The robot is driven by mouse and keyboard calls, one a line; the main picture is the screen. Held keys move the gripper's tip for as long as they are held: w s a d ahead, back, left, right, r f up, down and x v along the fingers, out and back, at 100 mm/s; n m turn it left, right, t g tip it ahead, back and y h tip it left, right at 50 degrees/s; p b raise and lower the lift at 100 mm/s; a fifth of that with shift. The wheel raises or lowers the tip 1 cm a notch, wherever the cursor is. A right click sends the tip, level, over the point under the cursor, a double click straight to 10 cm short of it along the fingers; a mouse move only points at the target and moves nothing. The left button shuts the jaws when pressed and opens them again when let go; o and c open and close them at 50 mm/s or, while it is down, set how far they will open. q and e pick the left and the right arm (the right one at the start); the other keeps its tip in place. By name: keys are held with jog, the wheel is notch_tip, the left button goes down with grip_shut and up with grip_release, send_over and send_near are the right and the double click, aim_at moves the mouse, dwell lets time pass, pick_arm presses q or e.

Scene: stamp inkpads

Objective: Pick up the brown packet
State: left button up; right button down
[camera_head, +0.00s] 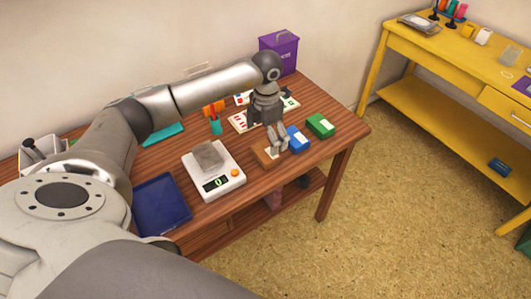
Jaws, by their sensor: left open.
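The brown packet (264,159) lies on the brown wooden table near its front edge, to the right of the white scale. It has a pale label and is partly hidden by my left gripper. My left gripper (277,147) points down with its fingers at the packet's upper right side. It is open, and I cannot tell whether the fingers touch the packet. My right gripper is not in view.
A blue packet (298,140) and a green packet (321,126) lie close to the right. The white scale (226,184) carries a grey block (209,156). A blue tray (161,205) lies at left. A purple bin (280,52) stands behind.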

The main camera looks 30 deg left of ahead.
aim_at(266, 151)
pick_arm(q)
jog(key=shift+s+f+p, duration=0.15)
jog(key=shift+f+p, duration=0.45)
jog(key=shift+f, duration=2.2)
jog(key=shift+c, duration=0.3)
jog(key=c, duration=1.1)
jog(key=shift+r, duration=0.1)
